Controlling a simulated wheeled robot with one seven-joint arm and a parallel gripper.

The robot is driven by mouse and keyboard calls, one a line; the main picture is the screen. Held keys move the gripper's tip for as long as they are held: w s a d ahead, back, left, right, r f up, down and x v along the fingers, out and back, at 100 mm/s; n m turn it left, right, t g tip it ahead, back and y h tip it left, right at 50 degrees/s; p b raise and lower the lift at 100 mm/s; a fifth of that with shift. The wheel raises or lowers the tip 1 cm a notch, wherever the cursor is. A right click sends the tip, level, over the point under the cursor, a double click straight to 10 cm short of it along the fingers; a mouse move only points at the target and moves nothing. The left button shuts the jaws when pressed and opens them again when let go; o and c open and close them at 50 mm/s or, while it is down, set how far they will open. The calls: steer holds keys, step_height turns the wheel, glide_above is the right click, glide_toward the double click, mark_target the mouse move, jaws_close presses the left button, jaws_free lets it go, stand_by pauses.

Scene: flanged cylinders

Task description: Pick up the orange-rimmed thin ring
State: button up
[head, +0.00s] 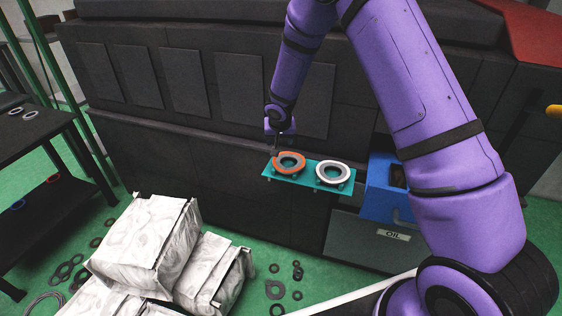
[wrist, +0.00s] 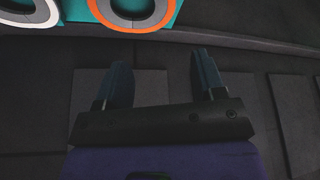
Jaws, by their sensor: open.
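The orange-rimmed thin ring (head: 290,156) lies on a teal shelf (head: 312,177) fixed at the dark machine. It has a grey inner part. A white-rimmed ring (head: 346,164) lies to its right on the same shelf. In the wrist view the orange-rimmed ring (wrist: 170,22) is cut off at the top edge, with the white-rimmed ring (wrist: 52,12) to its left. My gripper (wrist: 161,78) is open and empty, with its two fingers apart and short of the ring in that view. In the head view my gripper (head: 276,148) is small, just left of and behind the orange ring.
The dark machine wall (head: 230,110) stands behind the shelf. A blue box (head: 382,188) is right of it. White sacks (head: 150,240) are piled at lower left. A black table (head: 30,130) with more rings stands at far left. Several dark rings lie on the green floor.

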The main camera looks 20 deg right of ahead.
mark_target(277, 160)
steer(key=x, duration=0.8)
steer(key=a+x, duration=0.1)
steer(key=x, duration=0.3)
steer(key=shift+s+a+f, duration=0.1)
steer(key=shift+s+f, duration=0.05)
steer(key=shift+f, duration=0.15)
steer(key=shift+s, duration=0.1)
jaws_close()
